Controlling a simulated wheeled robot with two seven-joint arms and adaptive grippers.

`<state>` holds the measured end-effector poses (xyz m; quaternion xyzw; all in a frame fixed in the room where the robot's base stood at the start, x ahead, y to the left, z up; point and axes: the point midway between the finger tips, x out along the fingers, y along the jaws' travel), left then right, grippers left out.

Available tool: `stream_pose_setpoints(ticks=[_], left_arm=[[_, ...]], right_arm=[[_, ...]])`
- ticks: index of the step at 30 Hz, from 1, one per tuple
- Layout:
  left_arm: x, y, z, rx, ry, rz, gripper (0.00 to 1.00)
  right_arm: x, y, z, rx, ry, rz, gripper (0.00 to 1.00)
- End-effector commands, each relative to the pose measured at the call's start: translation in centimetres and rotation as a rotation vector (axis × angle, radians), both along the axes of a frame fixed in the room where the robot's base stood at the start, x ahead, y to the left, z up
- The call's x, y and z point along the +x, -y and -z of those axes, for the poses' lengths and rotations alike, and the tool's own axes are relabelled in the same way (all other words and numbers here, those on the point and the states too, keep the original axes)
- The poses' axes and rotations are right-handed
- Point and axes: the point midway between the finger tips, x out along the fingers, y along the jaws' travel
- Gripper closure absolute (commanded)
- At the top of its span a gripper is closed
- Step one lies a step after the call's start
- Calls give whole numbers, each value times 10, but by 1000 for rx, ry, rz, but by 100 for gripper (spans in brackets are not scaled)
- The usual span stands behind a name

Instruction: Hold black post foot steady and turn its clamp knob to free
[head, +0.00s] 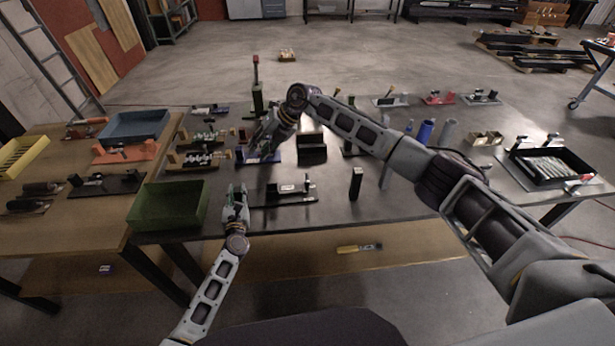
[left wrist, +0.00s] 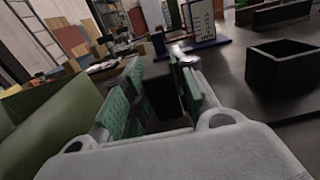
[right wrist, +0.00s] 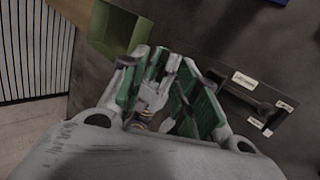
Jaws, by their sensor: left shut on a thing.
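My left gripper (head: 237,190) is low over the front of the dark table, just right of the green tray. In the left wrist view its green pads stand on either side of a dark upright block (left wrist: 161,92), which looks like the black post foot; the gripper is shut on it. The clamp knob cannot be made out. My right gripper (head: 262,142) hangs above and behind the left one, pointing down. In the right wrist view its green pads are apart, and my left gripper shows below between them. I see nothing held there.
The green tray (head: 148,205) stands close on the left. A labelled black fixture (head: 270,199) lies just right of my left gripper. A blue-based stand (head: 270,158) is behind it, and an open black box (head: 312,157) stands behind right. An upright black block (head: 356,184) stands farther right.

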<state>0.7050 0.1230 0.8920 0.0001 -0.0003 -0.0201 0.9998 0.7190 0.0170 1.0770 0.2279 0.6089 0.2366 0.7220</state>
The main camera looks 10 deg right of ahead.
Motion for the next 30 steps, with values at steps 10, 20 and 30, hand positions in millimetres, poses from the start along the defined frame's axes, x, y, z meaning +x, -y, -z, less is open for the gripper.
stream_pose_setpoints(ticks=[10, 20, 30], left_arm=[[0, 0, 0, 0, -1, 0, 100], [0, 0, 0, 0, -1, 0, 100], [0, 0, 1, 0, -1, 0, 100]], right_arm=[[8, -48, -51, 326, 24, 88, 69], [20, -70, -105, 619, 22, 210, 69], [38, -70, -158, 901, -10, 371, 69]])
